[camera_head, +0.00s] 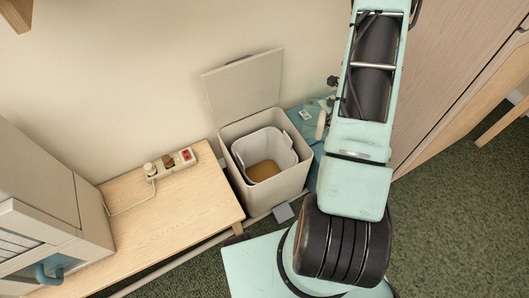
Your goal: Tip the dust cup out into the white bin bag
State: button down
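A pale square bin (264,199) stands against the wall in the middle of the view, with its lid (244,86) raised. Inside it is a white, open-topped lining (246,149) with rounded corners, which may be the white bin bag. A flat brown area (263,171) shows at its bottom; I cannot tell whether it is contents or the floor of the lining. I cannot make out a dust cup. My arm crosses the view to the right of the bin, and my gripper is not in view.
A low wooden table (190,213) stands left of the bin, carrying a power strip (169,164) with plugs and a grey appliance (45,210). A teal surface with small items (320,124) lies partly behind my arm. A wooden cabinet (450,65) is at right. Green carpet (470,215) is clear at lower right.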

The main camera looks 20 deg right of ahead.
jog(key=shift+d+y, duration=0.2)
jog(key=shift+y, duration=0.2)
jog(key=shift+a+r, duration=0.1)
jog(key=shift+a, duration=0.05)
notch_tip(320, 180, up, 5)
jog(key=p, duration=0.3)
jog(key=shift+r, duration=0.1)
dwell(0.7)
